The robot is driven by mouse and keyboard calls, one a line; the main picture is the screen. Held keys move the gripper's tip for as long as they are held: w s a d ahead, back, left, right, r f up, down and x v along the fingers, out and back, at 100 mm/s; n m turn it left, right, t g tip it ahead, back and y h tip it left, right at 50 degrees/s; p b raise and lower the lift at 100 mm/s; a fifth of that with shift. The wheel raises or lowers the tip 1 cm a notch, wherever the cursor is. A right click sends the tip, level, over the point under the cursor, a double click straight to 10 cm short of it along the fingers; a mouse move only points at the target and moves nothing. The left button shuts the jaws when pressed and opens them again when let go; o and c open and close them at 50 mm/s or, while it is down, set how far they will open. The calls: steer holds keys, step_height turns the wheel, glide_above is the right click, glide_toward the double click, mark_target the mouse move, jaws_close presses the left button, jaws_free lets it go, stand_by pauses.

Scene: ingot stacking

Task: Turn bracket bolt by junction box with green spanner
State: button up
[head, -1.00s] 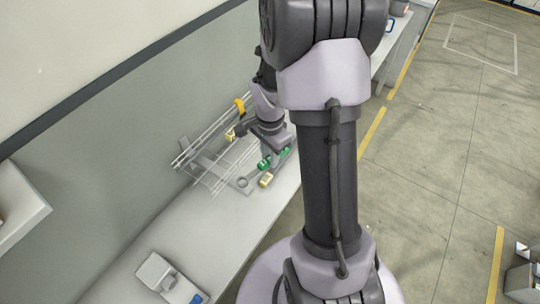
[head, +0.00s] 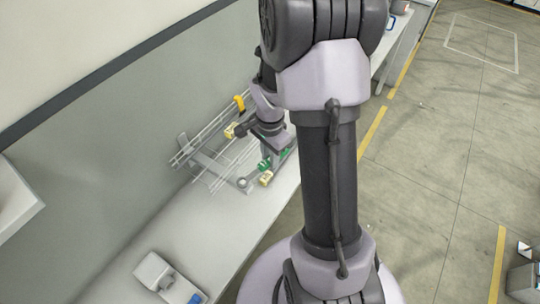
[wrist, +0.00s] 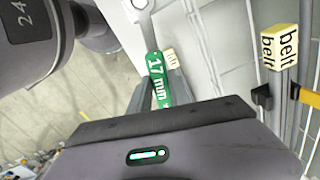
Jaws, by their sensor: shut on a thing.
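The green spanner (wrist: 157,77), marked "17 mm", is held in my gripper (wrist: 162,98) in the wrist view. Its grey metal head (wrist: 137,8) reaches the top edge of that view. In the head view the green handle (head: 265,165) shows below my gripper (head: 270,158), over the bench by the rails. A round grey ring (head: 242,183) lies to its left, apparently the spanner's head. I cannot make out the bracket bolt; it may be under that head or out of view. I cannot tell which object is the junction box.
Light metal rails (head: 205,157) run along the wall side of the bench (head: 185,225). Another cream block (head: 266,179) is close beside the spanner. A yellow part (head: 239,103) stands behind.

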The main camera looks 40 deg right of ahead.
jaws_close()
steer(key=shift+s+f+m+b, duration=0.15)
steer(key=shift+s+m+b, duration=0.35)
steer(key=shift+m+b, duration=0.1)
steer(key=shift+s+m, duration=0.5)
steer(key=shift+m, duration=0.1)
steer(key=shift+s+a+r+m+b, duration=0.1)
steer(key=shift+s+m+b, duration=0.4)
steer(key=shift+s+m, duration=0.05)
steer(key=shift+s+a+r+m+b, duration=0.1)
steer(key=shift+s+m+b, duration=0.35)
steer(key=shift+s+m, duration=0.1)
steer(key=shift+w, duration=0.1)
